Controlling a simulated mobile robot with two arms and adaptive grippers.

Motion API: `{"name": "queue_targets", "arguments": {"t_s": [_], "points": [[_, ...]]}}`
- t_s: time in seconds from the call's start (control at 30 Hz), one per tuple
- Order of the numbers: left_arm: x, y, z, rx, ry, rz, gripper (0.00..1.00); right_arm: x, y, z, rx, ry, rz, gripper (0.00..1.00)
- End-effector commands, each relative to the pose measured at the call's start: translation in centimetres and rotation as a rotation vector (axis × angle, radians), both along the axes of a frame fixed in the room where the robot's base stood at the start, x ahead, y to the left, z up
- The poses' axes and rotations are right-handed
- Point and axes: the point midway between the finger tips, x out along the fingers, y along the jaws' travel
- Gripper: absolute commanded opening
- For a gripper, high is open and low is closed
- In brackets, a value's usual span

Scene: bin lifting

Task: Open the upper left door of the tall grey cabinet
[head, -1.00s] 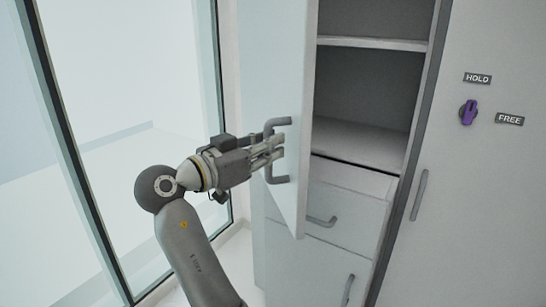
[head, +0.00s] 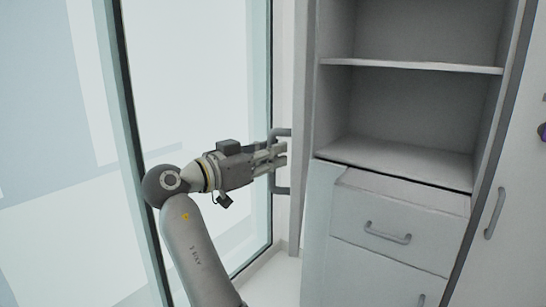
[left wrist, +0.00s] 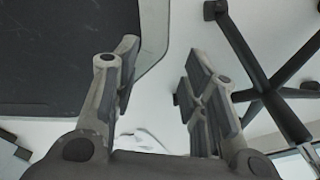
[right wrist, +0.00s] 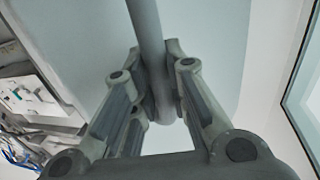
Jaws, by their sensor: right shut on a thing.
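The upper left door (head: 299,110) of the tall grey cabinet (head: 420,178) stands wide open, seen nearly edge-on in the head view. Its compartment with a shelf (head: 420,66) is exposed and looks empty. My right gripper (head: 279,156) is shut on the door's grey handle (head: 281,191), on the door's outer side. In the right wrist view, my right gripper (right wrist: 161,75) has its fingers around the handle bar (right wrist: 147,28), with the pale door face (right wrist: 212,50) behind it. My left gripper (left wrist: 160,82) shows only in the left wrist view, open and empty.
Below the open compartment is a drawer (head: 385,217) with its own handle. Another door handle (head: 495,213) is at the right. A glass wall with dark frames (head: 143,150) stands at the left, beside my right arm. Dark chair-like legs (left wrist: 260,75) show near my left gripper.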

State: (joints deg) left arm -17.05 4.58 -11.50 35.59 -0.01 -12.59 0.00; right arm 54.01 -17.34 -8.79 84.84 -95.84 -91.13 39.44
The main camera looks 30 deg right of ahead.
Motion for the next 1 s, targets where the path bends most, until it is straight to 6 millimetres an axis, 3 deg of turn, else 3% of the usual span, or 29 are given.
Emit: {"name": "queue_targets", "arguments": {"t_s": [0.27,0.3,0.43,0.77,0.87,1.0], "points": [[-0.5,-0.4,0.0,-0.005,0.007,0.002,0.4,0.0,0.0,0.1,0.0,0.002,0.001,0.0],[-0.5,-0.4,0.0,-0.005,0.007,0.002,0.4,0.0,0.0,0.1,0.0,0.002,0.001,0.2],[-0.5,-0.4,0.0,-0.005,0.007,0.002,0.4,0.0,0.0,0.1,0.0,0.001,0.001,0.37],[-0.4,0.4,0.0,0.005,0.005,0.001,0.4,0.0,0.0,0.2,0.0,-0.001,0.001,0.37],[-0.3,0.3,0.0,0.004,0.004,0.001,0.4,0.0,0.0,1.0,0.0,-0.003,0.001,0.37],[-0.3,0.2,0.0,0.002,0.004,0.001,0.4,0.0,0.0,3.5,-0.002,-0.007,0.001,0.37]]}}
